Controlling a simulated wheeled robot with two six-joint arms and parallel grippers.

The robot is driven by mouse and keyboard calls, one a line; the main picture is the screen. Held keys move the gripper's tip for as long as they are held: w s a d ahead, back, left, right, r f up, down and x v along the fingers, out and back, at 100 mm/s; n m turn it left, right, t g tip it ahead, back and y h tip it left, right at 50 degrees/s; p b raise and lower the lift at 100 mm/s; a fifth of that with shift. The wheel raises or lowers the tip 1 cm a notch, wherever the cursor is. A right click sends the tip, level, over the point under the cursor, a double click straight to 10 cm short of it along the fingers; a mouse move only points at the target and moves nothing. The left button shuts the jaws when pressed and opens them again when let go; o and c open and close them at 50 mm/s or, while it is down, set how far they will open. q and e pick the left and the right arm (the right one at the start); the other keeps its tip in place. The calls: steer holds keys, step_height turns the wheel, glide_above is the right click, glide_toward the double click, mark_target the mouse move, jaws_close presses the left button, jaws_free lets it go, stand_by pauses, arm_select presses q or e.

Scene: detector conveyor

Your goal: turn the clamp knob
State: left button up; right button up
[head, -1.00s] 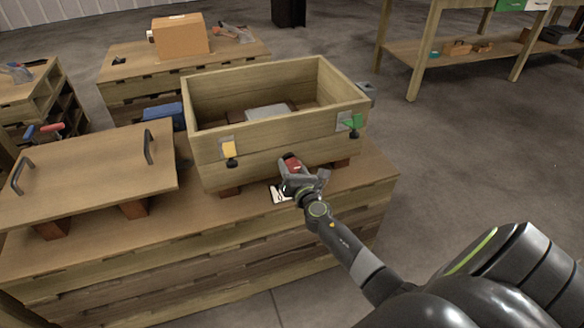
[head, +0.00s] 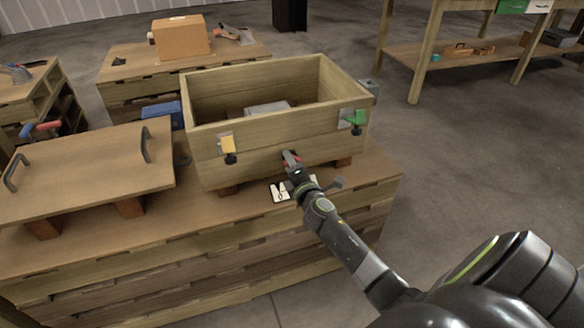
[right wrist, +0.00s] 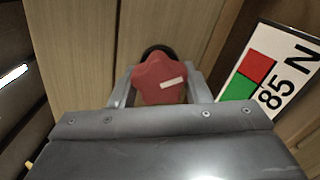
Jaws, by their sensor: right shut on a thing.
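The clamp knob (right wrist: 160,80) is a red, lobed knob with a white stripe, seen in the right wrist view. The stripe lies nearly level, slightly tilted. In the head view the knob (head: 290,157) shows as a small red patch at the front wall of the wooden crate (head: 270,148), low and near its middle. My right gripper (right wrist: 160,92) is shut on the knob, one finger on each side; in the head view it (head: 294,166) reaches in from the lower right. A dark round part shows behind the knob. My left gripper is not in view.
A card (right wrist: 262,82) with red and green squares and "85 N" lies beside the knob. A wooden lid (head: 85,170) with two handles rests at left.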

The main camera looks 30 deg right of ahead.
steer(key=m+b, duration=0.1)
steer(key=m, duration=0.2)
steer(key=shift+f+m, duration=0.1)
steer(key=shift+m, duration=0.2)
steer(key=shift+m+b, duration=0.4)
steer(key=shift+m, duration=0.6)
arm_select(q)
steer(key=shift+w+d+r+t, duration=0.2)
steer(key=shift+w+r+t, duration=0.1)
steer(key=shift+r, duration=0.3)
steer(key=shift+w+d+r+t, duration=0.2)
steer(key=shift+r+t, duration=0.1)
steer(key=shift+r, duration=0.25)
arm_select(e)
steer(key=shift+m, duration=0.3)
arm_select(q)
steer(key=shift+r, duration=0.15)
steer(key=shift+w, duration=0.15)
arm_select(e)
steer(key=o, duration=1)
steer(key=shift+s, duration=0.1)
